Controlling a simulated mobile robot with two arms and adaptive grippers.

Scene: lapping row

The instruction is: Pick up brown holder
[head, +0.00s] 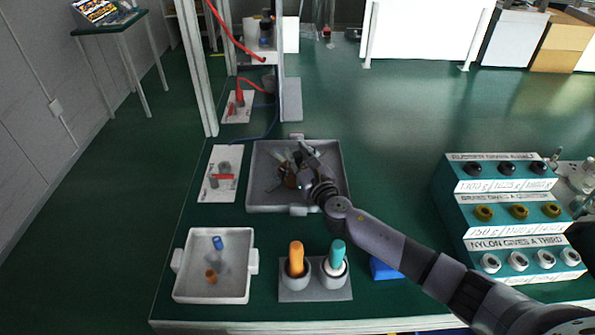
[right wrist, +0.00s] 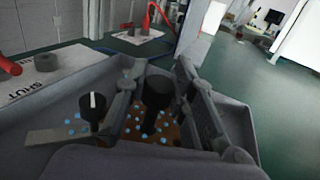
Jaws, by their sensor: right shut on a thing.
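The brown holder (head: 287,181) is in the grey tray (head: 254,190) in the head view, mostly hidden by my right gripper (head: 298,174). In the right wrist view its brown face (right wrist: 134,131) carries several small light-blue dots, and a dark upright post (right wrist: 157,91) stands between my fingers. My right gripper (right wrist: 160,100) is shut on the holder, low inside the tray. I cannot tell whether the holder touches the tray floor. My left gripper is not in view.
A white tray (head: 178,263) with a blue and an orange piece stands front left. Orange-handled (head: 296,256) and teal-handled (head: 337,252) tools stand in a grey stand beside it. A stepped, labelled rack (head: 468,213) stands right. A framed post and panel (head: 292,100) rise behind the tray.

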